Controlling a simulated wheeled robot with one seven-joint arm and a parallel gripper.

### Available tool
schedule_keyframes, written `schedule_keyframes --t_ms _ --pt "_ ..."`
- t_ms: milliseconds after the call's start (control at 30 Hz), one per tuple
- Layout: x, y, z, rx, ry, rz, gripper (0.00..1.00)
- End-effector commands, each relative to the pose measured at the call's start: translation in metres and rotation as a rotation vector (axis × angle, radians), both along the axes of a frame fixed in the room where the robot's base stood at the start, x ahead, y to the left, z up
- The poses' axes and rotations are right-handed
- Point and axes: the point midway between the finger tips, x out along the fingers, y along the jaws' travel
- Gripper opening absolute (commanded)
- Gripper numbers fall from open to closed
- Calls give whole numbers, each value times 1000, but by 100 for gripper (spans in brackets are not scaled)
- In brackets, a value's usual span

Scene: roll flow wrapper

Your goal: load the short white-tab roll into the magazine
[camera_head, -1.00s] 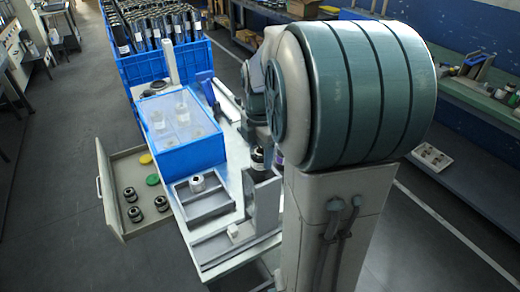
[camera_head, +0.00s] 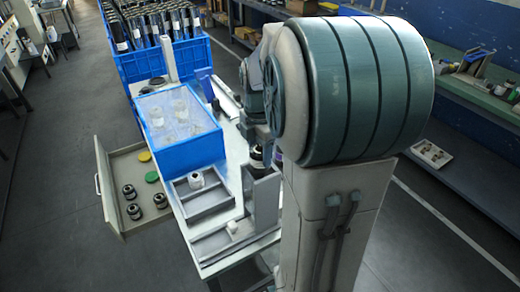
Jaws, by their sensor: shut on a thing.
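My gripper (camera_head: 257,140) points down below my wrist, small and partly hidden by my large arm links; its fingers are hard to make out. It is shut on what looks like a dark roll (camera_head: 257,156) with a pale band, just above a grey upright holder (camera_head: 265,198), which looks like the magazine. Whether the roll touches the holder, and its tab colour, I cannot tell. A short white roll (camera_head: 196,180) with a dark core stands in a shallow grey tray (camera_head: 210,209) left of the holder.
A blue bin with a clear lid (camera_head: 190,157) stands behind the tray. An open drawer (camera_head: 118,172) at the left holds several dark rolls and yellow and green discs. A blue crate (camera_head: 140,68) of long dark rolls stands at the back. A small white block (camera_head: 233,227) lies in front.

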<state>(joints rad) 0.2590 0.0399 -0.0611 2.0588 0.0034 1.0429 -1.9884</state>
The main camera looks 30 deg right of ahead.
Motion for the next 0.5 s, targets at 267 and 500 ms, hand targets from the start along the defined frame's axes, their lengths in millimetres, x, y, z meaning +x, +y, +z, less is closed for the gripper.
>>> schedule_keyframes --t_ms 267,500 --pt "0 0 -3 0 0 0 23" --pt "0 0 -10 0 0 0 23"
